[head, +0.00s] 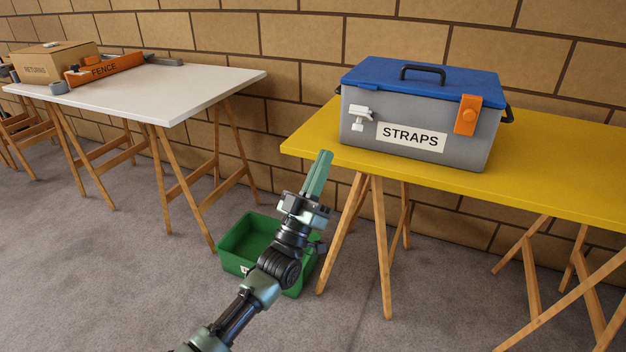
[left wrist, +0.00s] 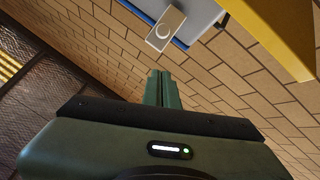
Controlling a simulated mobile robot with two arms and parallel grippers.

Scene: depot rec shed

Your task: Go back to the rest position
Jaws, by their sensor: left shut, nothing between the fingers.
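My left gripper (head: 318,172) is shut and empty. In the head view its green fingers point up beside the left front edge of the yellow table (head: 560,160), apart from the box on it. In the left wrist view the fingers (left wrist: 162,88) are pressed together with nothing between them. My right gripper is in neither view.
A grey STRAPS box (head: 370,138) with a shut blue lid stands on the yellow table. A green crate (head: 232,262) sits on the floor behind my left arm. A white table (head: 190,85) at the left carries a cardboard box (head: 60,55) and an orange FENCE case (head: 105,69).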

